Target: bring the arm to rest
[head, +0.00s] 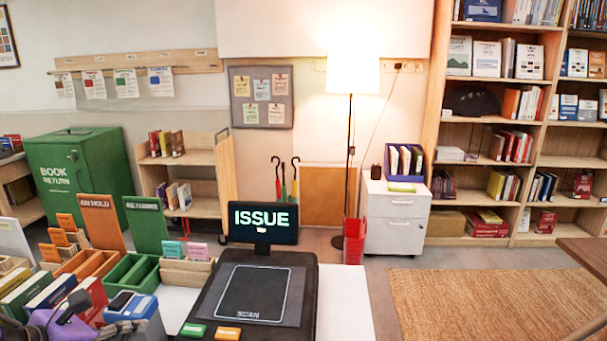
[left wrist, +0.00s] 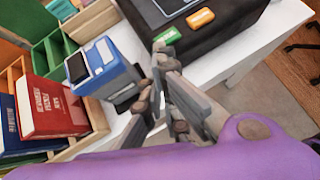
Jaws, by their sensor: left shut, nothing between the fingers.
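My left gripper (left wrist: 162,62) is shut and empty in the left wrist view, with its grey fingers together. It hangs over the white desk, between a blue box and the black scanner unit. In the head view my left gripper (head: 76,303) shows small and dark at the lower left, by the red book and the blue box, with my purple arm behind it. Whether it touches anything there I cannot tell. My right gripper is in neither view.
The blue box (head: 132,307) with a dark device on top stands left of the black scan pad (head: 252,293). Book trays (left wrist: 60,147) and the ISSUE screen (head: 263,222) crowd the desk. The white desk (head: 345,300) is bare on the right; a rug (head: 480,300) lies beyond.

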